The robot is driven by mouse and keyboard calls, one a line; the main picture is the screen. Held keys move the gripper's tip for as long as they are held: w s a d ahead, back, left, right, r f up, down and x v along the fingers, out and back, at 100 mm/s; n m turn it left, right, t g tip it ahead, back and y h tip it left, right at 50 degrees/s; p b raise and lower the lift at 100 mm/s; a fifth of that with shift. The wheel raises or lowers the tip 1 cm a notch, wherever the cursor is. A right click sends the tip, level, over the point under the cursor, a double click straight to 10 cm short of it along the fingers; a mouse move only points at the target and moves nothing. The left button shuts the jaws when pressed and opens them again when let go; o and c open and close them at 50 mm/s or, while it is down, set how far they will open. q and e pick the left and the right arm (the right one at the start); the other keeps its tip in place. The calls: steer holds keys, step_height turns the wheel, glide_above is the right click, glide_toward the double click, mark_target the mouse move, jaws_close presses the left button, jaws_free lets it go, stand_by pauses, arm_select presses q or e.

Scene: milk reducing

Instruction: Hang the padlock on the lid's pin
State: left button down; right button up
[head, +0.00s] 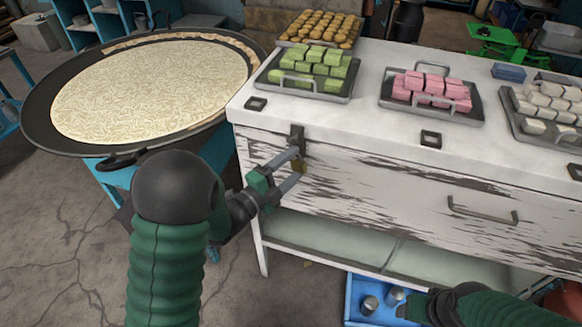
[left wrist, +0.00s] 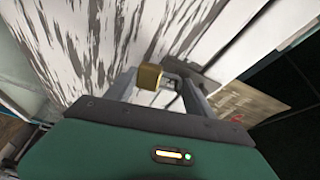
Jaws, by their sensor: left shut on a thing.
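The small brass padlock (head: 299,167) is between the fingertips of my left gripper (head: 291,168), which is shut on it at the front of the white chest. In the left wrist view the padlock (left wrist: 149,77) shows as a gold block, with the dark metal fitting (left wrist: 195,75) just to its right. The dark hasp (head: 297,136) on the lid's front edge is right above the padlock in the head view. The pin and shackle are too small to tell whether they are engaged. My right arm shows at the lower right; its fingers are not clear.
The white chest's lid (head: 380,125) holds trays of green blocks (head: 320,65), pink blocks (head: 432,88) and white blocks (head: 550,105). A large round pan (head: 35,105) stands at the left. A blue crate (head: 352,300) with metal cans is below the chest.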

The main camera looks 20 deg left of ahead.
arm_select(q)
steer(key=shift+a, duration=0.3)
steer(key=shift+c, duration=1.4)
jaws_free()
steer(key=shift+d, duration=0.1)
